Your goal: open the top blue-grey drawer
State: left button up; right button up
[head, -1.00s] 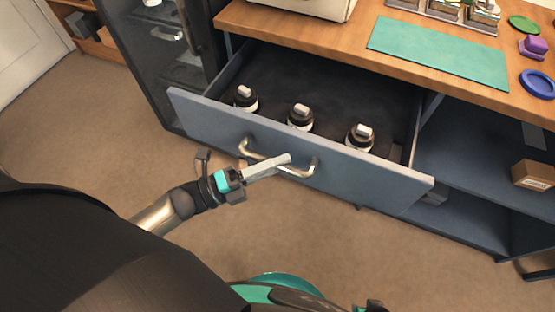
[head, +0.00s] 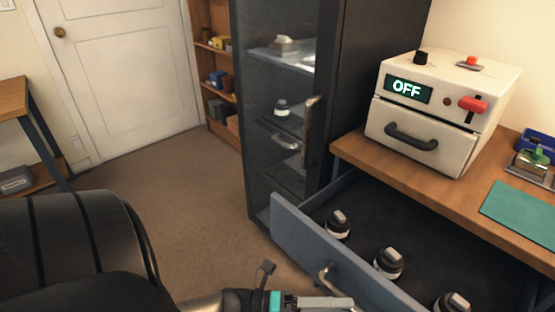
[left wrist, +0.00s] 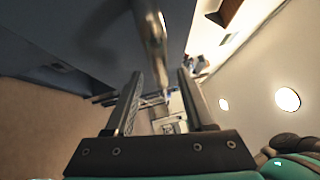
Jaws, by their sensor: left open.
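The top blue-grey drawer (head: 340,266) is pulled out from under the wooden worktop. Three small dark, white-banded items stand in it: one at the left (head: 337,224), one in the middle (head: 388,263) and one at the right (head: 452,303). Its metal bar handle (head: 326,278) is partly cut off by the lower picture edge. My left gripper (head: 322,302) is at the handle, low in the head view. In the left wrist view its two fingers (left wrist: 160,85) are apart, and the handle bar (left wrist: 152,35) runs down toward the gap between them. Contact cannot be told. My right gripper is out of view.
A dark glass-door cabinet (head: 270,110) stands left of the drawer. A cream box with an OFF display (head: 440,105) and a green mat (head: 522,212) are on the worktop (head: 410,205). The carpet (head: 160,195) is clear toward the white door (head: 120,70).

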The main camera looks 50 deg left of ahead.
pick_arm(q)
jog(key=v, duration=1.2)
jog(key=shift+s, duration=0.15)
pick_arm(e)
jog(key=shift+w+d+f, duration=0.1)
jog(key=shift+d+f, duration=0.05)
pick_arm(q)
jog(key=shift+a+r, duration=0.1)
jog(key=shift+a, duration=0.05)
